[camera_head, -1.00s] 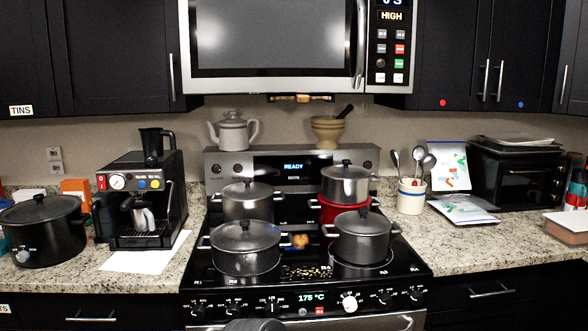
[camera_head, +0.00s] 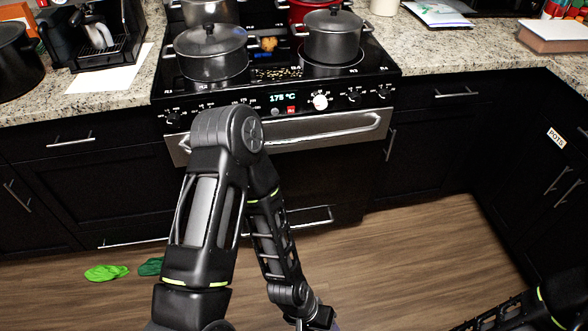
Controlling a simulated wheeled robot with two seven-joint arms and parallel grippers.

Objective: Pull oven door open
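The oven door is below the stove's control panel, with a silver top strip, a silver bar handle (camera_head: 335,131) and a dark front (camera_head: 325,175). The door looks shut, its front in line with the stove. My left arm stands in front of the door's left part and hides some of it and of the handle. Its elbow is near the handle's left end, and its forearm folds back down to the bottom edge. My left gripper's fingers are not visible. My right arm shows at the lower right corner; its gripper is out of frame.
Pots (camera_head: 210,55) and (camera_head: 333,38) stand on the cooktop above the door. A lower drawer handle (camera_head: 312,224) is near the floor. A light green cloth (camera_head: 106,272) and a darker one (camera_head: 151,266) lie on the wooden floor. Dark cabinets flank the stove; floor (camera_head: 400,260) ahead is clear.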

